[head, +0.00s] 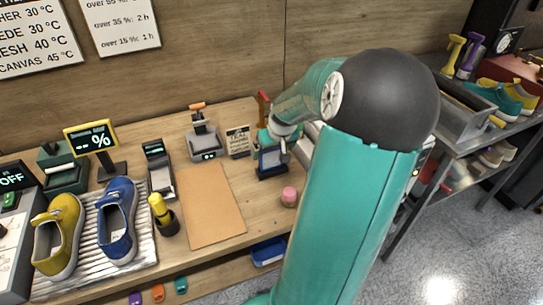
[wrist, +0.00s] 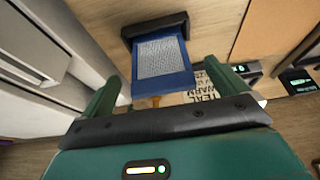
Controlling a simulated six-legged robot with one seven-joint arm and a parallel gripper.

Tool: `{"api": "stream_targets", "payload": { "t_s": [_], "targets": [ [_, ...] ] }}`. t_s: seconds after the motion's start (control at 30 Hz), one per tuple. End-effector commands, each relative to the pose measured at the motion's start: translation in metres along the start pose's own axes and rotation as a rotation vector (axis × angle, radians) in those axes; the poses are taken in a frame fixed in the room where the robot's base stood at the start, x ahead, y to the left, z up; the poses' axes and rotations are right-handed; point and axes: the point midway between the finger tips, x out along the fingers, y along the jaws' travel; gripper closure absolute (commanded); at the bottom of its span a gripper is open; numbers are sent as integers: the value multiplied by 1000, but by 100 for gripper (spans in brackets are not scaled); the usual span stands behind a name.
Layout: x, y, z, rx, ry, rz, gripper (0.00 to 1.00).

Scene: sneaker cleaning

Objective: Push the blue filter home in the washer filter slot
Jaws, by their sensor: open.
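The blue filter (wrist: 162,62), a blue frame around a pale mesh, shows in the wrist view with its far edge at a dark holder (wrist: 153,27). In the head view the filter (head: 271,160) is a small dark blue shape on the workbench, partly hidden by my gripper (head: 270,142). In the wrist view my gripper (wrist: 161,72) is open, with one green finger on each side of the filter's near end. I cannot tell whether a finger touches it. A white machine body (wrist: 42,48), possibly the washer, stands at left. I cannot make out the filter slot.
A small sign (head: 238,142) and a grey device (head: 204,140) stand left of my gripper. A pink round object (head: 289,196) sits nearer the front. A tan mat (head: 211,205) lies clear. Yellow (head: 58,237) and blue (head: 117,221) sneakers rest on a ribbed tray (head: 82,284).

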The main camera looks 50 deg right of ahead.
Motion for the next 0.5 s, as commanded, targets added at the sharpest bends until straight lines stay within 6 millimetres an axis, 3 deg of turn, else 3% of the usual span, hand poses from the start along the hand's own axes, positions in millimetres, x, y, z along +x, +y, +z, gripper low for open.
{"api": "stream_targets", "payload": {
  "t_s": [0.2, 0.5],
  "targets": [
    [35, 0, 1, -1, -2, -3, 2],
    [48, 1, 0, 0, 0, 1, 2]
  ]
}}
